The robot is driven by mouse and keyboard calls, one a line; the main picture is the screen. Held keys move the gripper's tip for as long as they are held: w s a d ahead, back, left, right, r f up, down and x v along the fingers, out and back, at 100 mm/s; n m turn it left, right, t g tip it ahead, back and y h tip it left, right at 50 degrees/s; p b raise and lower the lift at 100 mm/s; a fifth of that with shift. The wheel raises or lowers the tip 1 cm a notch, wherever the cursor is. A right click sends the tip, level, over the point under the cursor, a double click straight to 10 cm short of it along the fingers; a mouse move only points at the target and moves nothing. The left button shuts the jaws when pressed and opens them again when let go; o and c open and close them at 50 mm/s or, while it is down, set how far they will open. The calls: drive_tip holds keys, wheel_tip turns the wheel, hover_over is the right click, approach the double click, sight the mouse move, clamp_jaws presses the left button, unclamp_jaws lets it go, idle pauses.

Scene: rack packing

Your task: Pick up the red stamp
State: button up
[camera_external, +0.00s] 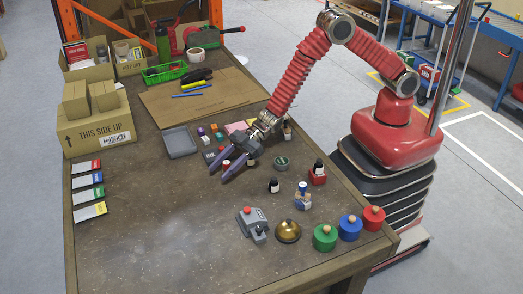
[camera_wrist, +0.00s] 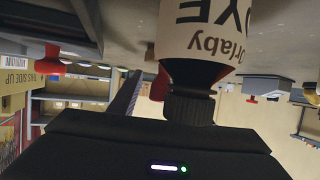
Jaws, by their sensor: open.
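A round red block with a wooden knob (camera_external: 374,219), which looks like the red stamp, stands near the front right corner of the table in the external view. Similar blue (camera_external: 349,230) and green (camera_external: 324,240) ones stand to its left. My gripper (camera_external: 222,167) is open, low over the middle of the table, far to the left of that red block. A small red-topped item (camera_external: 226,163) shows by its fingers. In the wrist view a bottle labelled Orlaby DYE (camera_wrist: 208,45) is very close and hides much. A red thing (camera_wrist: 157,88) shows partly behind it.
A brass bell (camera_external: 288,232) and a grey device with a red button (camera_external: 250,225) stand at the front. Several small bottles stand around my gripper, one on a red base (camera_external: 317,178). A grey tray (camera_external: 181,142) lies left.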

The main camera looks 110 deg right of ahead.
drive_tip(key=shift+x, duration=0.9)
clamp_jaws()
drive_tip(key=shift+r, duration=0.1)
wheel_tip(320, 180, up, 10)
idle(0.8)
drive_tip(key=shift+a, duration=0.1)
idle(0.3)
